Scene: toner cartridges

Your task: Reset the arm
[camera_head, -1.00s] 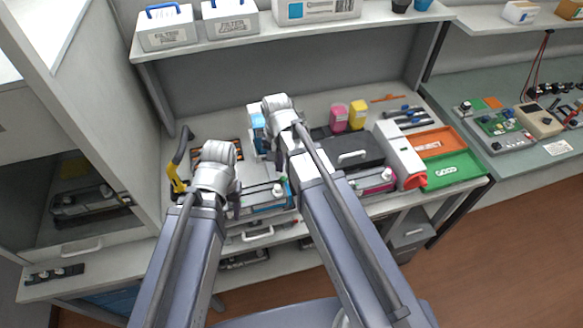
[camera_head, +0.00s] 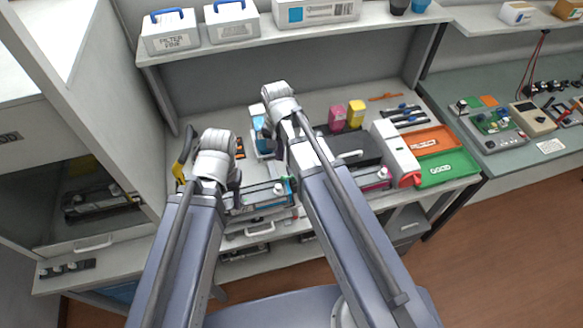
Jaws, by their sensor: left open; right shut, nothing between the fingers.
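My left gripper (camera_head: 236,186) is over the left part of the bench, and its arm comes up from the bottom of the view. The wrist hides much of the gripper and part of the bench behind it. A cartridge with a cyan side (camera_head: 268,196) lies just right of it; I cannot tell whether they touch. My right gripper (camera_head: 273,135) is further back, beside a white and cyan box (camera_head: 260,128). Its fingers are mostly hidden by the wrist, and I see nothing held in it. A magenta cartridge (camera_head: 374,178) lies right of my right arm.
A dark machine with a handle (camera_head: 352,150) stands right of my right arm. Magenta (camera_head: 337,117) and yellow (camera_head: 356,113) bottles stand behind it. Orange (camera_head: 432,140) and green (camera_head: 446,168) trays lie at the right. A shelf (camera_head: 300,33) with boxes hangs above the bench.

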